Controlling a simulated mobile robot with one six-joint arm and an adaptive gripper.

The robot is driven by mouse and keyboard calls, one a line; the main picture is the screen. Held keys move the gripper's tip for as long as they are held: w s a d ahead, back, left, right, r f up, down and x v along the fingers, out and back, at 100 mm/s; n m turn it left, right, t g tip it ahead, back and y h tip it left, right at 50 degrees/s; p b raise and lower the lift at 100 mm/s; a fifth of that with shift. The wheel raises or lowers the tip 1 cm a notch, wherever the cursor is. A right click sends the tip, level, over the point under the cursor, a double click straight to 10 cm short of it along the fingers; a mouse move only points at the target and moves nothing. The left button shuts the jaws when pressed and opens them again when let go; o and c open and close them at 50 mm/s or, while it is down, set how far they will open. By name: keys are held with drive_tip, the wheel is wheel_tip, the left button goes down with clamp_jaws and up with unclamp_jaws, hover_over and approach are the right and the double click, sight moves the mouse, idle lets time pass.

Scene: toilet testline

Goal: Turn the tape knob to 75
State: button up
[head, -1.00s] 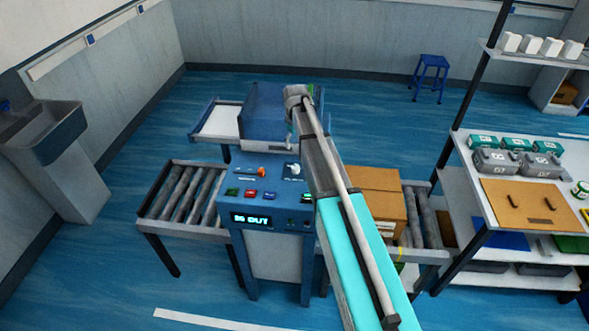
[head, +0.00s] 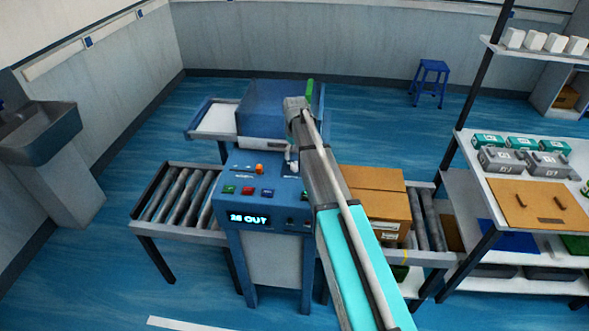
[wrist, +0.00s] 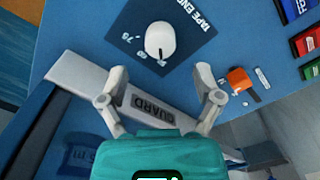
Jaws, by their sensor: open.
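The tape knob (wrist: 160,40) is a white, rounded knob on a dark blue plate lettered "TAPE END", with small numbers beside it. One number at its left looks like 75; the pointer's setting is too small to tell. In the head view the knob (head: 291,168) stands on the blue machine's sloped panel, close under my gripper (head: 291,150). In the wrist view my gripper (wrist: 160,72) is open and empty, its fingers apart. The knob lies just beyond the fingertips, between their lines; I cannot tell whether they touch it.
A pale bar lettered "GUARD" (wrist: 150,107) crosses behind the fingers. An orange knob (wrist: 239,79) and coloured buttons (wrist: 305,41) are nearby. The display (head: 249,218) seems to read "26 OUT". A cardboard box (head: 374,193) sits right of the machine, near a stocked shelf (head: 540,204).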

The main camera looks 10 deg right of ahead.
sight(295, 164)
drive_tip(key=shift+f+b, duration=2.45)
drive_tip(key=shift+f, duration=0.3)
drive_tip(key=c, duration=1.1)
